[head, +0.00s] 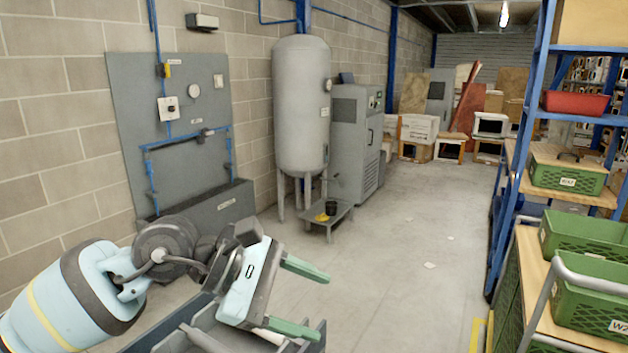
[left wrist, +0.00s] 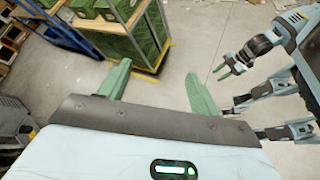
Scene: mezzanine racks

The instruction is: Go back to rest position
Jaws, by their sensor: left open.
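My left gripper (head: 322,305) is in the lower middle of the head view, at the end of my pale blue arm. Its two green fingers are spread apart with nothing between them.
A blue rack (head: 515,180) with a red bin (head: 576,102) stands at right. A trolley (head: 545,310) carries green crates (head: 590,300). A grey tank (head: 301,105) and cabinet (head: 352,145) line the left wall. Open floor (head: 410,250) runs down the middle.

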